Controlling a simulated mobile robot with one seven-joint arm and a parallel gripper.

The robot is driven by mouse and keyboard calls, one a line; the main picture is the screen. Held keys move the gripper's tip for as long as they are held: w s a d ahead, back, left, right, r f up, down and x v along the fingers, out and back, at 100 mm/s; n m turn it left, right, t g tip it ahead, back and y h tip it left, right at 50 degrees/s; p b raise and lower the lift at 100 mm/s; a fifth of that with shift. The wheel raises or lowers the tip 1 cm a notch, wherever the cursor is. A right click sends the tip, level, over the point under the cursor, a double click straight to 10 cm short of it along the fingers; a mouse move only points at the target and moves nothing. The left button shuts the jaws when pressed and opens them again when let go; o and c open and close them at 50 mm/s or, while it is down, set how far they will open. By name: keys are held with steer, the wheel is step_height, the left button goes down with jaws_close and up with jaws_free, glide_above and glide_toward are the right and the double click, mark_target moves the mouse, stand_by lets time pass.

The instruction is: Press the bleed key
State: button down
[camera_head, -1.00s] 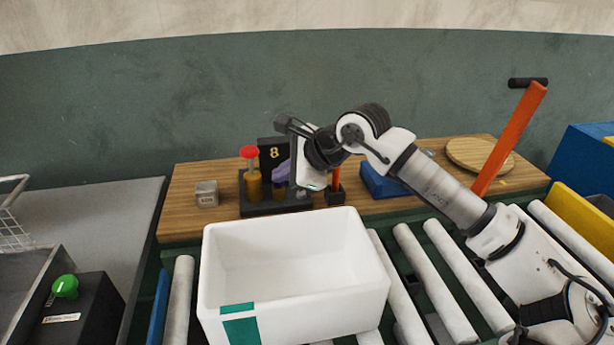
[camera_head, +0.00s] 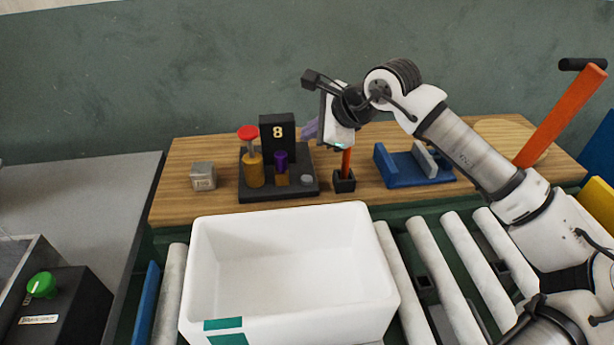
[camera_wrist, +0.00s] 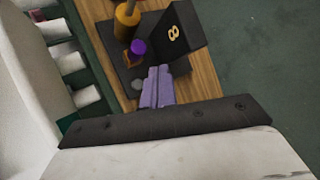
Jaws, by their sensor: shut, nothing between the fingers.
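A dark press base (camera_head: 285,189) stands on the wooden bench. It carries a brass plunger with a red cap (camera_head: 248,132), a purple key (camera_head: 281,158) on a small brass block, a low grey button (camera_head: 307,180) and a black block marked 8 (camera_head: 277,135). No label shows which one is the bleed key. My gripper (camera_head: 308,130) is shut and empty, its lavender fingers right of the 8 block and above the bench. In the wrist view the fingers (camera_wrist: 158,72) point toward the base, with the purple key (camera_wrist: 138,47) and grey button (camera_wrist: 137,84) just left of the tips, apart from them.
A white foam box (camera_head: 290,225) sits on rollers in front of the bench. An orange stick in a black holder (camera_head: 345,182) stands right of the base, below my wrist. A blue cradle (camera_head: 410,170) is further right, a grey cube (camera_head: 203,177) left.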

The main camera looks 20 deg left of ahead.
steer(key=b, duration=0.3)
glide_above(311, 180)
step_height(311, 180, down, 8)
steer(key=shift+s+r, duration=0.1)
steer(key=shift+r, duration=0.1)
steer(key=shift+f+b, duration=0.6)
steer(key=shift+b, duration=0.1)
steer(key=shift+f+b, duration=0.2)
steer(key=shift+b, duration=0.15)
stand_by(1.1)
steer(key=shift+f+b, duration=0.25)
steer(key=shift+b, duration=0.25)
steer(key=shift+f+b, duration=0.5)
steer(key=shift+b, duration=0.2)
stand_by(0.7)
steer(key=shift+r, duration=0.95)
steer(key=shift+r, duration=0.15)
steer(key=shift+r+p, duration=1.1)
steer(key=shift+r, duration=1.3)
